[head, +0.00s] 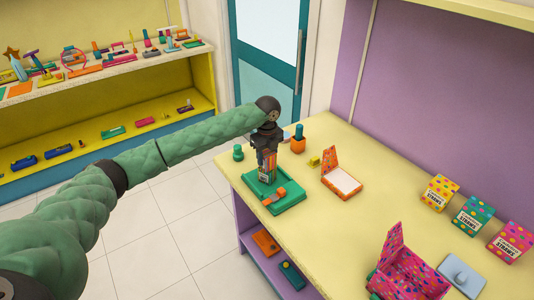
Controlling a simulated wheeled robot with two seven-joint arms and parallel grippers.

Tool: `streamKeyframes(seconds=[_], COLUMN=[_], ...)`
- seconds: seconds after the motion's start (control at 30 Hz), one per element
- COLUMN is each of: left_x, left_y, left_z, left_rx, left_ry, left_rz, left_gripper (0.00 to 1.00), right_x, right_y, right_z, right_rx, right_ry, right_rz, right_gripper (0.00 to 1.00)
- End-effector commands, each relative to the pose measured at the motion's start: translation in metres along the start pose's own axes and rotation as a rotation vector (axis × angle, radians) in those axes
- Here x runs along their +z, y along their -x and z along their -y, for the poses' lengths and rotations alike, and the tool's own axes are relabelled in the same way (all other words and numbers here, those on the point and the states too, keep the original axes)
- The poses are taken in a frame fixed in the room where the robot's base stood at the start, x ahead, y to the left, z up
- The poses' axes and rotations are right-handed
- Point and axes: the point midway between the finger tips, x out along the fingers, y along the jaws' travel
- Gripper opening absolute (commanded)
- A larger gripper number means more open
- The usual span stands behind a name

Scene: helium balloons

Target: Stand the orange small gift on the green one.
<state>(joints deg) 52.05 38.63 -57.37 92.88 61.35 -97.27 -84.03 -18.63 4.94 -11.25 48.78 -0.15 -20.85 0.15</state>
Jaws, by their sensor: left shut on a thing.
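My left gripper (267,162) points down over the green tray (290,207) at the table's near left corner. It is shut on a small orange thing with a pale label, mostly hidden by the fingers; it may be the orange small gift. I cannot tell whether it touches what is below it. A small green object (238,153), perhaps the green gift, stands on the table left of the gripper. A small orange piece (280,191) lies in the tray, right of the gripper. My right gripper is not in view.
An orange cup (298,145) and an open orange box (343,185) stand right of the gripper. Patterned boxes (472,215) line the purple wall, and an open pink box (410,275) is at the front. The table's middle is clear.

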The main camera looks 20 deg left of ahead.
Motion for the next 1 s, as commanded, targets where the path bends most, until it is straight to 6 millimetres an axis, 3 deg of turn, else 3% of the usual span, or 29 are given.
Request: streamKeyframes(seconds=[0.37, 0.4, 0.5, 0.93, 1.0], left_x=[0.000, 0.000, 0.000, 0.000, 0.000], left_y=[-0.003, -0.004, -0.003, 0.004, 0.011], left_z=[0.000, 0.000, 0.000, 0.001, 0.001], left_rx=[-0.001, -0.001, -0.001, -0.003, -0.004], left_ry=[0.000, 0.000, 0.000, -0.001, -0.001], left_rz=[0.000, -0.001, 0.000, 0.000, 0.000], left_gripper=[0.15, 0.49, 0.67, 0.67, 0.67], right_x=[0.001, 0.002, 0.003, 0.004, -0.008], right_y=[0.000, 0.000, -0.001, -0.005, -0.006], right_z=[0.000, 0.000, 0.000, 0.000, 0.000], right_rx=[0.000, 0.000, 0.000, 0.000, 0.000], right_ry=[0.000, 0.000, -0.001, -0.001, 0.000], right_rz=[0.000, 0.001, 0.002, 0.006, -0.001], right_gripper=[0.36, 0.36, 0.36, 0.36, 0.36])
